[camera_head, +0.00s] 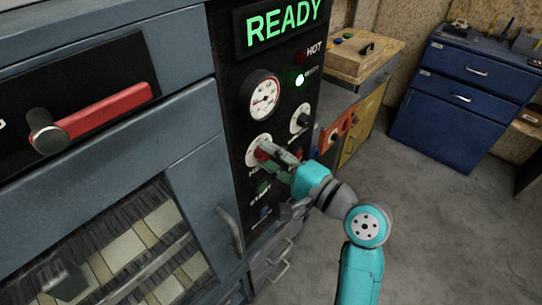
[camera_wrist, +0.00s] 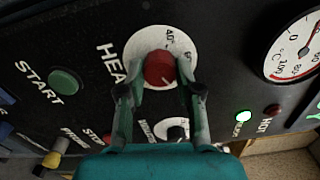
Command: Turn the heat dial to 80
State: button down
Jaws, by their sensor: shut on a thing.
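The heat dial is a red knob (camera_wrist: 160,68) on a white round scale plate (camera_wrist: 135,47), beside the word HEAT on the black control panel. My gripper (camera_wrist: 159,80) is shut on the red knob, one finger on each side of it. The number 40 shows on the upper part of the plate; the fingers hide other parts of the scale. I cannot make out which number the knob points to. In the head view my gripper (camera_head: 266,155) reaches the dial plate (camera_head: 257,141) from the right and covers much of it.
A temperature gauge (camera_head: 263,95) and a black knob (camera_head: 300,118) are close to the dial. A green START button (camera_wrist: 64,80) is near it. A lit READY display (camera_head: 284,24) tops the panel. A red-handled lever (camera_head: 105,110) is at left. Open floor (camera_head: 420,220) lies to the right.

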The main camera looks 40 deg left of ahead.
dwell(0.3)
jog(key=c, duration=0.8)
grip_release()
jog(key=shift+o, duration=0.2)
jog(key=d, duration=1.2)
jog(key=shift+s, duration=0.45)
jog(key=shift+f, duration=0.15)
